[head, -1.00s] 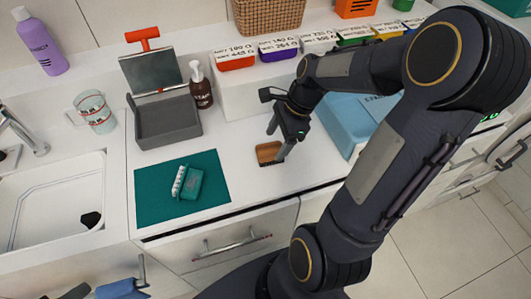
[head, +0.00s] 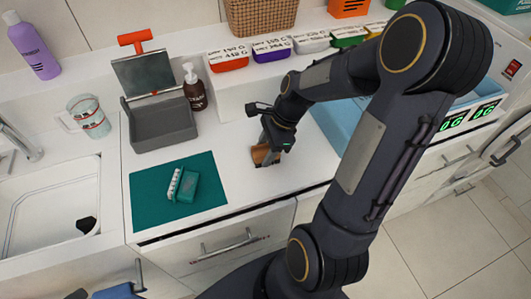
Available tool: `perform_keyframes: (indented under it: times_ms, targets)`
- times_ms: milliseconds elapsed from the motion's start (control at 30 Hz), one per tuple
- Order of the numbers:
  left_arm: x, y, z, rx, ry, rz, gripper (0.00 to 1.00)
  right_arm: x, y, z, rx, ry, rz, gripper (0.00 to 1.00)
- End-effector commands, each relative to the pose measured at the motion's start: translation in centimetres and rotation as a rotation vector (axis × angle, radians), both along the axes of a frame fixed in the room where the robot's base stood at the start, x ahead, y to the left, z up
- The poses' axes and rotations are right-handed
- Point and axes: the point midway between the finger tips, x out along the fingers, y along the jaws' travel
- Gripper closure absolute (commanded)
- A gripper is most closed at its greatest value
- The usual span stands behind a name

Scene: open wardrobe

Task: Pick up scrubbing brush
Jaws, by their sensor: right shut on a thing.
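A small brown block (head: 259,156), which looks like the wooden scrubbing brush, is at the white counter to the right of the teal mat. Its bristles cannot be made out. My right gripper (head: 268,155) points down and is shut on it, covering part of it. The block looks tilted up on edge, and its lower end is at or just above the counter. My left gripper is not in view.
A green block with white bristles (head: 182,186) lies on the teal mat (head: 150,208). A grey open box (head: 161,126), a brown bottle (head: 194,92) and a glass mug (head: 89,116) stand behind. A blue bin (head: 340,122) is right of my gripper. The sink (head: 45,195) is left.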

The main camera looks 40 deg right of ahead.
Motion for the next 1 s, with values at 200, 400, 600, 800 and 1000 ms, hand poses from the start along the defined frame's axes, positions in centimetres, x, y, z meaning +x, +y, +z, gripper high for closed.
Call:
perform_keyframes:
  times_ms: [200,400,600,800,1000]
  targets:
    - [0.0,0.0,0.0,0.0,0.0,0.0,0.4,0.0,0.0,0.2,0.0,-0.001,0.001,0.79]
    - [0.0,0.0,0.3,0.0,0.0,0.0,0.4,0.1,0.0,1.7,-0.001,-0.005,0.001,0.79]
    - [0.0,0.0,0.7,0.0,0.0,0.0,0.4,-1.3,0.6,5.0,-0.003,-0.007,0.0,0.79]
    - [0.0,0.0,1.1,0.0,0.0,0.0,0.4,-4.6,2.1,9.4,-0.003,-0.009,0.0,0.79]
    - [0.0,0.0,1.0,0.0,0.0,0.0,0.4,-8.7,3.9,11.1,-0.002,-0.006,0.0,0.79]
